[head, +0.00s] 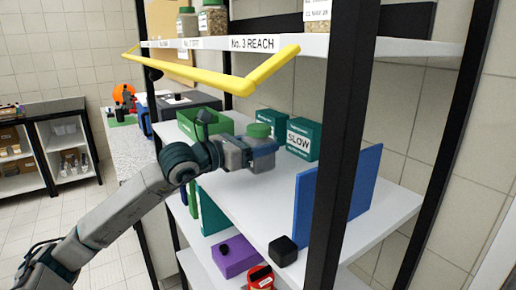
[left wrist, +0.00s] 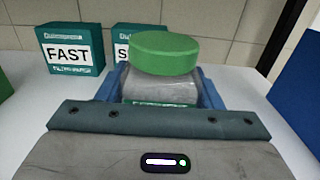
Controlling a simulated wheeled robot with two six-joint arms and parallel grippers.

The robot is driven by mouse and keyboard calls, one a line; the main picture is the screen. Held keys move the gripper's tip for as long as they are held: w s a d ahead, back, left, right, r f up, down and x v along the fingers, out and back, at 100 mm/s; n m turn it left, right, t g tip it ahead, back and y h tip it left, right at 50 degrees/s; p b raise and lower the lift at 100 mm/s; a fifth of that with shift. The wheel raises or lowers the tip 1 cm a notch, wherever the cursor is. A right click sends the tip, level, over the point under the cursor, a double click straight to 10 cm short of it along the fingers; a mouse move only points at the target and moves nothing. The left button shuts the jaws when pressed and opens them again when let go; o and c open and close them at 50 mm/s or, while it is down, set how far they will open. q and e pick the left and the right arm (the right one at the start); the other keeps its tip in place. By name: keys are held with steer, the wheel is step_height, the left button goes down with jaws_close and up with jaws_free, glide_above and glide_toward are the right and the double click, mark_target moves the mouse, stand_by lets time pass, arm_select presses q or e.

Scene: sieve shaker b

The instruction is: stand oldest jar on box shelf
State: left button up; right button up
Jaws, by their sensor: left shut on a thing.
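My left gripper (head: 264,152) is shut on a clear jar with a green lid (head: 258,130), over the middle white shelf (head: 380,210). In the left wrist view the jar (left wrist: 162,88) stands upright between the blue fingers. I cannot tell whether its base touches the shelf. Its label is mostly hidden. Behind it on this shelf stand two teal boxes: the SLOW box (head: 301,139) and the FAST box (left wrist: 70,50). More jars, two with green lids (head: 213,20), (head: 187,22) and one cut off by the frame (head: 317,14), stand on the upper shelf. My right gripper is not in view.
A yellow bar (head: 215,79) sticks out before the upper shelf, above my arm. A black post (head: 340,130) and an upright blue panel (head: 363,185) stand right of the gripper. A green bin (head: 215,122) is at left. A black block (head: 283,251) sits near the front edge.

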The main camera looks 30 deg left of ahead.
arm_select(q)
step_height(320, 180, down, 2)
steer(key=shift+f+p, duration=0.1)
steer(key=shift+p, duration=0.25)
steer(key=shift+f, duration=0.1)
